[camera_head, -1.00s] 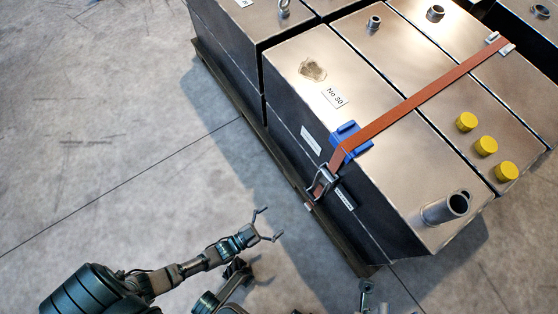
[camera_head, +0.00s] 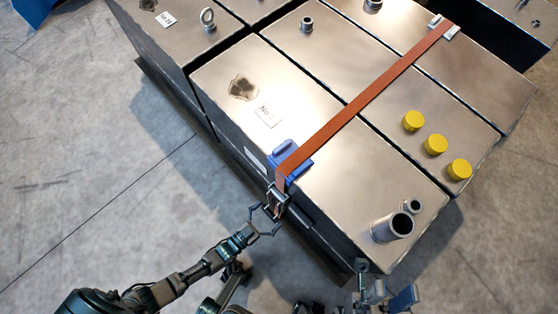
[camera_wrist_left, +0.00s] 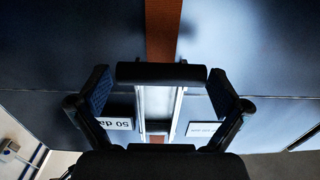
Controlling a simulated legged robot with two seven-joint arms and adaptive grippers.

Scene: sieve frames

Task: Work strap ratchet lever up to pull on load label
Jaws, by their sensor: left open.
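The orange strap (camera_head: 365,100) runs over the metal tanks and down the near tank's side over a blue corner piece (camera_head: 290,158). The metal ratchet (camera_head: 277,200) hangs on that side. In the left wrist view, its black lever bar (camera_wrist_left: 160,73) and silver frame (camera_wrist_left: 158,103) lie between my fingers. A white label reading "50 da" (camera_wrist_left: 115,123), upside down, is partly hidden behind them. My left gripper (camera_head: 264,222) is open, with its fingers either side of the lever; contact cannot be told. My right gripper (camera_head: 375,288) is low in the head view; its jaws are unclear.
Yellow caps (camera_head: 435,145), pipe stubs (camera_head: 392,228) and a lifting eye (camera_head: 208,18) stand on the tank tops. The near tank's edge is close to both arms. The concrete floor (camera_head: 80,140) at left is clear.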

